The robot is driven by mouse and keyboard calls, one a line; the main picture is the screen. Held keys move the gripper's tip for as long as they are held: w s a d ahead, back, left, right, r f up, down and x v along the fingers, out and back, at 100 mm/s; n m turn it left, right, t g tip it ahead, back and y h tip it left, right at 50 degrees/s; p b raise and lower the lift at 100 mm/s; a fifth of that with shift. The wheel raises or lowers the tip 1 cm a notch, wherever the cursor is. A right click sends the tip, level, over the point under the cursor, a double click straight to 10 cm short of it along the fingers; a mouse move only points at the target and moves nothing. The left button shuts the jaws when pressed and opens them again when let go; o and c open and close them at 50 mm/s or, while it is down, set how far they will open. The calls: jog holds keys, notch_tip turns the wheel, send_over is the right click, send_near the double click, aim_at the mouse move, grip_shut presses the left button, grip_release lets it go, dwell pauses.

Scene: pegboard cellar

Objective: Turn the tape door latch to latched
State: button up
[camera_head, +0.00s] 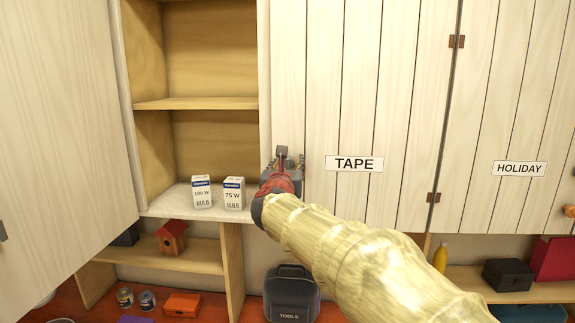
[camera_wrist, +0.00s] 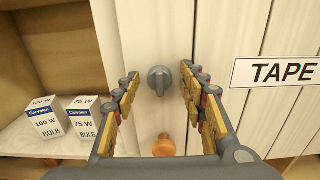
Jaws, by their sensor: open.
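The tape door (camera_head: 345,110) is a white planked door with a black-on-white TAPE label (camera_head: 354,163); it looks shut. Its latch (camera_wrist: 159,80) is a grey round turn piece with a raised grip that stands roughly upright in the wrist view. A round orange wooden knob (camera_wrist: 164,146) sits below it. My gripper (camera_wrist: 160,74) is open, with one yellow-padded finger on each side of the latch; I see gaps on both sides. In the head view my gripper (camera_head: 284,164) is at the door's left edge, and my arm hides the knob.
Left of the door is an open cupboard with a 100 W bulb box (camera_head: 201,192) and a 75 W bulb box (camera_head: 233,194) on its shelf. An open door (camera_head: 55,120) stands at far left. The holiday door (camera_head: 515,110) is at right. A tools bag (camera_head: 291,296) is below.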

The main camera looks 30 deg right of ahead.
jog(key=shift+a, duration=0.1)
grip_shut()
dwell(0.4)
